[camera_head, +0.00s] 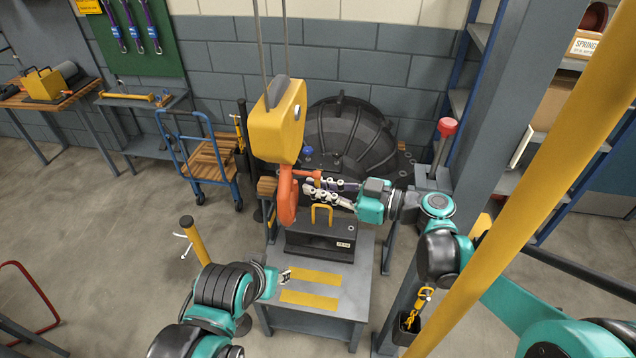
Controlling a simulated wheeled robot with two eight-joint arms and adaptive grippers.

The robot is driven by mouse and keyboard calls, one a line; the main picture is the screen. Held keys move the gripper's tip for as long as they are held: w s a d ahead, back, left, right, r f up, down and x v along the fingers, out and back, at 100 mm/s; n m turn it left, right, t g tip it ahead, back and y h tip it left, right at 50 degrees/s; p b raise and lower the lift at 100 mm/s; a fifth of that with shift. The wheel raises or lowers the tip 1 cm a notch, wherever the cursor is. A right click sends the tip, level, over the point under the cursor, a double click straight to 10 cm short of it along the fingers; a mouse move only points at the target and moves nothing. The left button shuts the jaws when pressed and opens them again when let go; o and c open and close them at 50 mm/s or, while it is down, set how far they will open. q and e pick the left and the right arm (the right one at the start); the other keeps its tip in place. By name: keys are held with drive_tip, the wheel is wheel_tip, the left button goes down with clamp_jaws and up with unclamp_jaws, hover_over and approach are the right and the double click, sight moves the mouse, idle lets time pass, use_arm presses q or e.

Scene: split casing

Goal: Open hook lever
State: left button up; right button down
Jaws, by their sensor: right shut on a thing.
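The orange hook (287,200) hangs under a yellow hoist block (279,125). Its orange lever (306,174) sticks out to the right near the top of the hook. My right gripper (314,187) reaches in from the right and is shut on the lever; its fingers partly hide the contact. A dark block (320,240) with a yellow handle (322,212) sits on the grey table just below and right of the hook. My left gripper (285,276) is low at the table's left side, apart from the hook; its finger opening is too small to tell.
The grey table (355,300) has two yellow stripes and free room in front of the block. A large black round casing (350,135) stands behind. A blue cart (205,160) and a yellow post (195,241) are left. A slanted yellow bar (545,160) crosses the right side.

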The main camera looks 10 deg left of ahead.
drive_tip(key=shift+s+r+m+g+h+p, duration=0.15)
drive_tip(key=shift+s+m+g, duration=0.2)
drive_tip(key=shift+m, duration=0.55)
drive_tip(key=shift+s+m+g+h+p, duration=0.1)
drive_tip(key=shift+s+m, duration=0.3)
drive_tip(key=shift+m, duration=0.5)
drive_tip(key=shift+s+r+m+g+h+p, duration=0.15)
drive_tip(key=shift+s+m+g, duration=0.2)
drive_tip(key=shift+m, duration=0.55)
drive_tip(key=c, duration=1.6)
unclamp_jaws()
drive_tip(key=v, duration=1.2)
drive_tip(key=shift+s+f, duration=0.1)
